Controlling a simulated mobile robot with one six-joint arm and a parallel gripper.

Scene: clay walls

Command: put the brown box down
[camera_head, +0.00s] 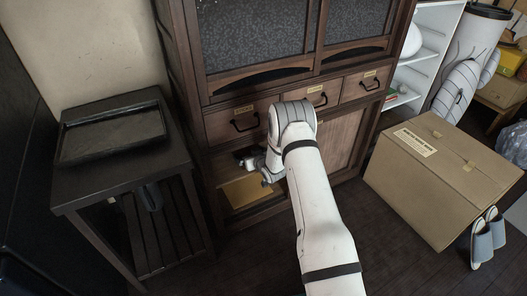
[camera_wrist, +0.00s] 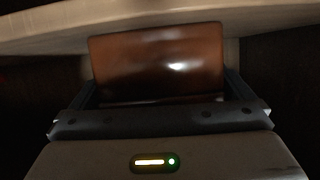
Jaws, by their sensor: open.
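The brown box (camera_wrist: 155,60) shows in the wrist view as a glossy reddish-brown block between my gripper's fingers (camera_wrist: 160,90). The fingers stand apart at its left and right sides; whether either one touches it I cannot tell. In the head view my gripper (camera_head: 257,165) reaches into the open lower compartment of the dark wooden cabinet (camera_head: 228,127), above its pale tan floor (camera_head: 247,191). I cannot make out the brown box in the head view.
A pale board edge (camera_wrist: 160,18) runs across the top of the wrist view. A dark side table (camera_head: 75,185) with a tray (camera_head: 110,150) stands left of the cabinet. A large cardboard box (camera_head: 430,195) and slippers (camera_head: 482,240) are on the floor at right.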

